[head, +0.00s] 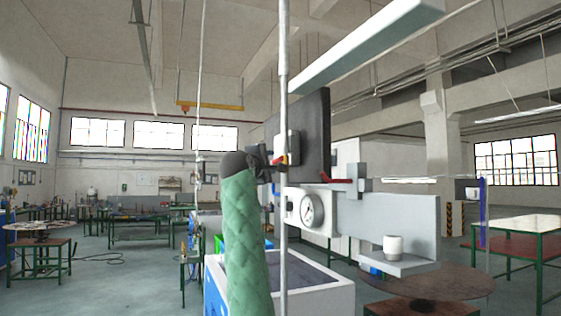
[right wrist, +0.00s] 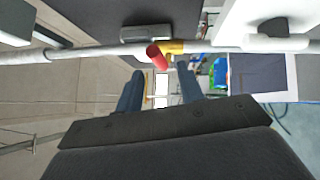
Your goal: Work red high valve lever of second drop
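A red valve lever (head: 282,160) sits on a pale vertical pipe (head: 283,95) in front of a dark panel. In the right wrist view the red lever (right wrist: 157,56) points toward the camera beside a yellow valve body (right wrist: 173,47) on the pipe (right wrist: 95,50). My right gripper (head: 272,162), on a green-sleeved arm, is at the lever's height, just left of the pipe. In the wrist view its two fingers (right wrist: 160,72) are apart, with the lever's end at or just past the gap between the tips. Contact cannot be told. My left gripper is not in view.
A second red lever (head: 336,181) lies right of the pipe, above a round gauge (head: 312,210). A dark panel (head: 318,130) stands close behind. A grey shelf (head: 400,264) holds a white cup (head: 393,246). Another thin pipe (head: 201,100) hangs at left.

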